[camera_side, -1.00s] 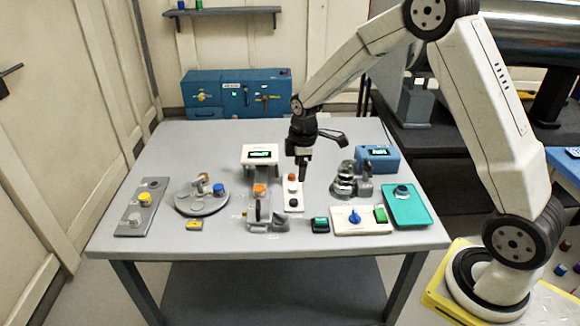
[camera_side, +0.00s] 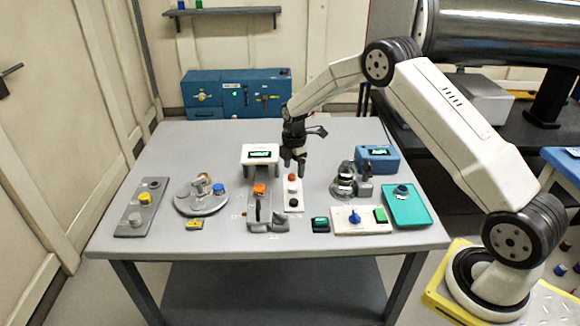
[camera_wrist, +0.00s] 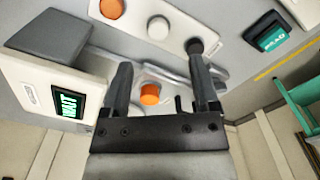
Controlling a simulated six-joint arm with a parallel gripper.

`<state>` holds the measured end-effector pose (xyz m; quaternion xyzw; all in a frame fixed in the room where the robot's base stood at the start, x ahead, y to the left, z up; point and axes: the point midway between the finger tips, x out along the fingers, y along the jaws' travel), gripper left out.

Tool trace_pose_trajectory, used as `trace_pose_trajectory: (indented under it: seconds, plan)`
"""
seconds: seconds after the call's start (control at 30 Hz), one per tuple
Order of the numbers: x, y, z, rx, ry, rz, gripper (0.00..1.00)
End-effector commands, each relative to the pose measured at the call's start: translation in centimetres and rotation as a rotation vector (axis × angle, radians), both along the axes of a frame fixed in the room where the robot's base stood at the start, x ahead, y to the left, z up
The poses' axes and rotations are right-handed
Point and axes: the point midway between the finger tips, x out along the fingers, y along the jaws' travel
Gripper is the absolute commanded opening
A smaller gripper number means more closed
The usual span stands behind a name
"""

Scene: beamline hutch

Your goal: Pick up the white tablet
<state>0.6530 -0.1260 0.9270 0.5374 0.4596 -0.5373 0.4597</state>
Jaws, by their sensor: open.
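The white tablet (camera_wrist: 158,27) is a short round white piece on a pale strip, between an orange tablet (camera_wrist: 112,8) and a dark round piece (camera_wrist: 195,46). In the side view, the white tablet (camera_side: 292,188) sits mid-strip, small but visible. My gripper (camera_side: 294,163) is above the table near the strip's far end, apart from the tablet. In the wrist view, my gripper (camera_wrist: 160,58) is open with nothing held. The white tablet shows beyond the fingertips, and the right fingertip lies close to the dark piece in the picture.
A white display unit (camera_side: 262,155) and a grey fixture with an orange knob (camera_side: 259,189) stand left of the strip. A metal instrument (camera_side: 345,182) and blue box (camera_side: 378,158) stand right. A small dark screen block (camera_side: 320,225) is in front.

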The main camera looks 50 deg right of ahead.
Motion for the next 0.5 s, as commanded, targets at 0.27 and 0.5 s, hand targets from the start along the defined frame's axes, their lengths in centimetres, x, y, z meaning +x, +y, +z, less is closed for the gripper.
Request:
trace_pose_trajectory:
  seconds: [0.27,0.5]
  plan:
    - [0.0,0.0,-1.9,0.000,0.000,-0.001,0.78]
    - [0.0,0.1,-2.2,0.000,0.001,-0.001,0.78]
